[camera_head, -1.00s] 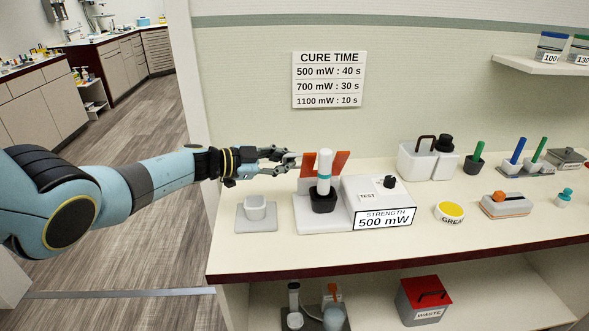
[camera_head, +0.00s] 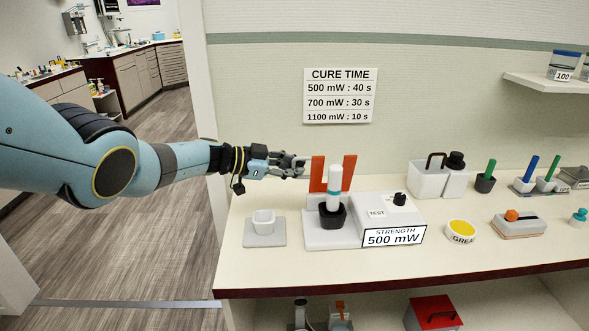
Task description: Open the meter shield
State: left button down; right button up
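The light meter (camera_head: 383,208) is a white box with a dark knob, a TEST label and a STRENGTH 500 mW display. At its left end, two orange shield panels (camera_head: 318,173) (camera_head: 349,172) stand upright with a gap between them. A white wand (camera_head: 334,180) with a teal band stands in a black cup (camera_head: 333,216) in front of the panels. My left gripper (camera_head: 303,167) is just left of the left panel, fingers pointing right and apart, with nothing seen between them. Whether it touches the panel is unclear. My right gripper is not in view.
A small white cup on a grey base (camera_head: 264,228) stands left of the meter. To the right are a white container with a black handle (camera_head: 427,180), a yellow-topped tub (camera_head: 461,231) and a grey block with an orange knob (camera_head: 519,224). A red-lidded waste bin (camera_head: 434,312) sits below.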

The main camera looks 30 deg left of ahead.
pick_arm(q)
jog(key=c, duration=1.5)
grip_release()
jog(key=shift+s+f, duration=0.15)
jog(key=shift+o, duration=0.5)
jog(key=v, duration=1.2)
